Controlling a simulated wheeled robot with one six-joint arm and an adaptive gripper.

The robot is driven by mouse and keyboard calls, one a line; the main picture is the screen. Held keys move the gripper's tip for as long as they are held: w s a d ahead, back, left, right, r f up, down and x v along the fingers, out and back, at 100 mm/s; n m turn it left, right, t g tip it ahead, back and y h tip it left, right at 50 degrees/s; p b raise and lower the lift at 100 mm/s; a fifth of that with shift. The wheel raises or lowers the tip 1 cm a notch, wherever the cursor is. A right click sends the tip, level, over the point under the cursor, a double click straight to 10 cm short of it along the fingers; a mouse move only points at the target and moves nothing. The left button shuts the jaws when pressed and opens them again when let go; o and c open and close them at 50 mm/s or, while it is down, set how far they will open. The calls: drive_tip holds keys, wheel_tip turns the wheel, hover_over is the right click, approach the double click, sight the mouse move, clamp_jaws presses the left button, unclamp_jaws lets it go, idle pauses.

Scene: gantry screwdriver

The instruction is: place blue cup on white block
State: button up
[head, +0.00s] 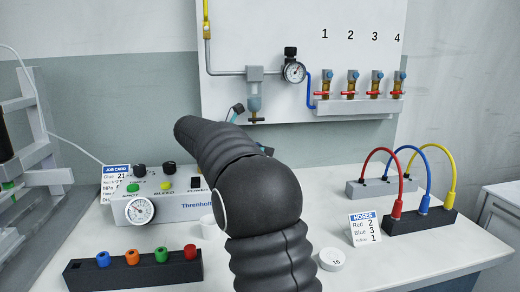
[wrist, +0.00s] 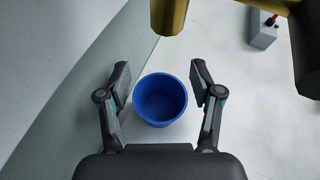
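The blue cup (wrist: 160,101) shows in the wrist view, upright with its open top facing the camera, on a pale surface. My gripper (wrist: 160,73) is open, with one finger on each side of the cup and a visible gap on both sides. I cannot tell how far the fingertips are above or below the rim. In the head view my arm hides the cup, and only a small part of my gripper (head: 237,112) shows behind the arm. I cannot make out a white block for certain in either view.
A gold cylinder (wrist: 169,14) stands close beyond the cup. In the head view, a gauge box (head: 180,205), a dark block with coloured knobs (head: 133,271), a white round piece marked 16 (head: 332,259) and a hose block (head: 420,221) stand on the table.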

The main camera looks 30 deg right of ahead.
drive_tip(key=shift+r, duration=0.1)
drive_tip(key=shift+a+r, duration=0.2)
drive_tip(key=shift+a, duration=0.1)
drive_tip(key=p+v, duration=0.1)
drive_tip(key=v, duration=1)
drive_tip(key=shift+a, duration=0.15)
drive_tip(key=shift+s+r, duration=0.1)
idle(0.7)
